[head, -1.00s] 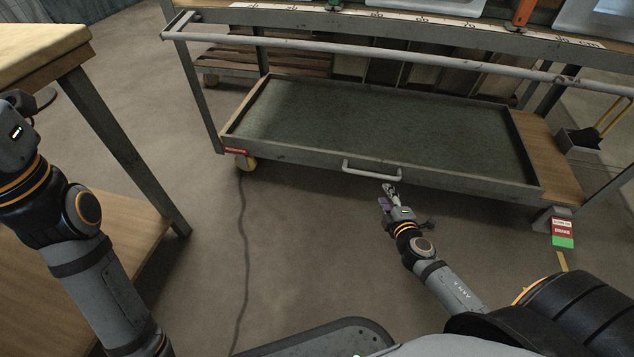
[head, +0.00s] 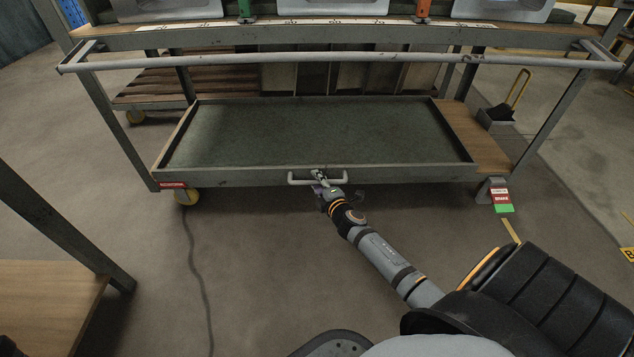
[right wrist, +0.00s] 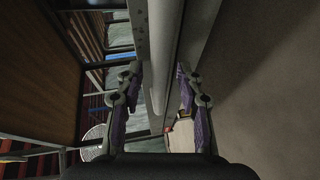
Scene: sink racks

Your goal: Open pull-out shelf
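The pull-out shelf (head: 220,176) is a wide, shallow grey tray low in the metal rack, with a dark green-grey floor. Its pale bar handle (head: 298,181) is on the middle of the front edge. My right gripper (head: 320,179) is at this handle, covering part of it. In the right wrist view, the purple-padded fingers of my right gripper (right wrist: 158,95) stand apart, one on each side of a long pale bar (right wrist: 166,50), with gaps visible. My left gripper is out of view.
A long rail (head: 340,60) runs across the rack above the shelf. A wooden board (head: 470,135) lies right of the tray. A yellow caster (head: 187,197) stands under the left corner. A wooden table (head: 50,300) is at lower left. The floor before the shelf is mostly clear.

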